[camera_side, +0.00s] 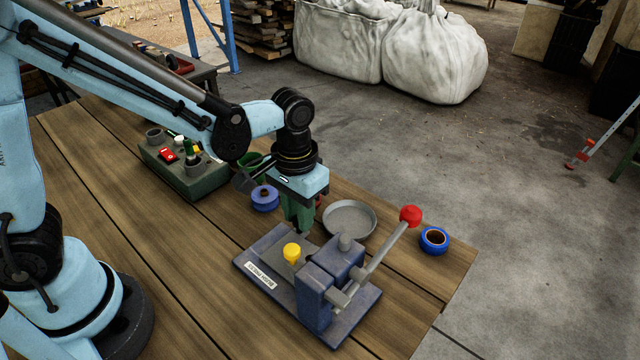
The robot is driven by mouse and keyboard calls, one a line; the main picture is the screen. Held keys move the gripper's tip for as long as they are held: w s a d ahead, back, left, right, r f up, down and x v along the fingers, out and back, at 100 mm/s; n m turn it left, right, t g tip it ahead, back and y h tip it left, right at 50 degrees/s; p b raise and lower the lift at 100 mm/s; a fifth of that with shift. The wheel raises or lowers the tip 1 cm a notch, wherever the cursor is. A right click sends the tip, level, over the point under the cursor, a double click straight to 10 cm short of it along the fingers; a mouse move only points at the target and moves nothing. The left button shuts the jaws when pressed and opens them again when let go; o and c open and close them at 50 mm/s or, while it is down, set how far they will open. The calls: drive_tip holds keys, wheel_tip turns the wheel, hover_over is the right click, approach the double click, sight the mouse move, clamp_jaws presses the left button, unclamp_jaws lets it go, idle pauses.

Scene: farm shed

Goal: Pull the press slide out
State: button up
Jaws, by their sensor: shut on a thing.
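The press (330,292) stands on the table, with a blue-grey base plate, an upright block and a grey lever (380,250) ending in a red knob. The press slide (277,247) is a grey plate on the left part of the base, outside the block. A yellow-topped piece (292,251) stands on it. My gripper (299,226) points down at the far edge of the slide, its green fingers shut on it. The exact place of contact is hidden from this side.
A grey round dish (349,218) lies close behind the press. A blue tape roll (434,240) is to its right near the table edge. A purple-blue spool (265,198) and a green holder box (188,178) with small items are to the left. The front-left tabletop is clear.

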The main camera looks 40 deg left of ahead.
drive_tip(key=shift+a, duration=1.55)
drive_tip(key=o, duration=1.7)
drive_tip(key=shift+r, duration=0.15)
drive_tip(key=shift+r, duration=3.9)
